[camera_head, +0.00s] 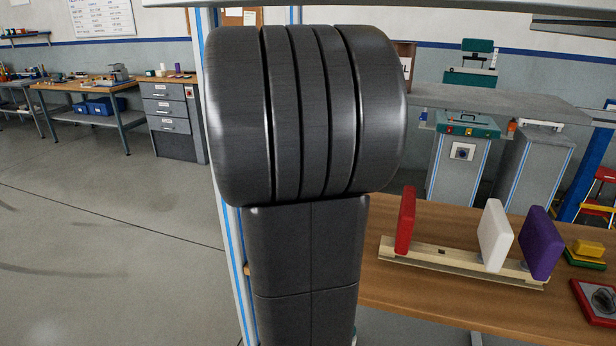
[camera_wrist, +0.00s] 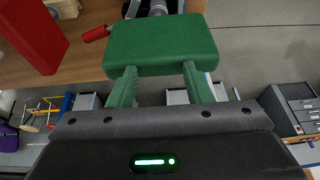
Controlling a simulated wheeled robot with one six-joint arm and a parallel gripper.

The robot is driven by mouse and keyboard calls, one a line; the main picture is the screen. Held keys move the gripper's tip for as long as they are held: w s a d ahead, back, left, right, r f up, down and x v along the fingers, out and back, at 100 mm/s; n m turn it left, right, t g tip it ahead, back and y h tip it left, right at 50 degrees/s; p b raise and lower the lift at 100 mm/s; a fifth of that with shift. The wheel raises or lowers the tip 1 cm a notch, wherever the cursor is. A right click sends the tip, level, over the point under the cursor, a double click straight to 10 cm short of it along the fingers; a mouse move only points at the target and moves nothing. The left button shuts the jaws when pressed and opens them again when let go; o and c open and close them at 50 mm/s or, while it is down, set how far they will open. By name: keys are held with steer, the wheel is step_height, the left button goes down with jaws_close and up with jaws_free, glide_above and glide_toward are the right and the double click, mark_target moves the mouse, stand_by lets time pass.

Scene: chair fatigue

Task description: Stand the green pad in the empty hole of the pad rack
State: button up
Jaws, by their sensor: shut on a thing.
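The green pad (camera_wrist: 160,46) is held by my gripper (camera_wrist: 160,82) at the top middle of the wrist view, its broad side facing the camera. My gripper is shut on it. The pad and gripper are hidden behind my arm in the head view. The pale wooden pad rack (camera_head: 457,263) lies on the table in the head view. It bears a red pad (camera_head: 405,220) at its left, then a white pad (camera_head: 495,236) and a purple pad (camera_head: 540,243) at its right. A dark empty hole (camera_head: 441,251) shows between the red and white pads. The red pad also shows in the wrist view (camera_wrist: 30,35).
The wooden table (camera_head: 420,297) has bare room in front of the rack. Yellow and green blocks (camera_head: 587,250) and a red tray (camera_head: 597,303) lie to the rack's right. A red-handled thing (camera_wrist: 97,33) lies beside the green pad in the wrist view.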

steer(key=shift+d+f+g+p, duration=0.1)
steer(key=shift+f+g+p, duration=0.45)
steer(key=shift+f, duration=0.95)
steer(key=shift+w+r+p, duration=0.2)
steer(key=shift+r+p, duration=0.5)
steer(key=shift+p, duration=0.15)
steer(key=shift+c, duration=0.2)
steer(key=shift+r, duration=0.1)
jaws_close()
steer(key=shift+r+p, duration=0.15)
steer(key=shift+p, duration=0.15)
steer(key=shift+w+r+p, duration=0.2)
steer(key=shift+r+p, duration=0.05)
steer(key=shift+p, duration=0.05)
steer(key=shift+r, duration=0.15)
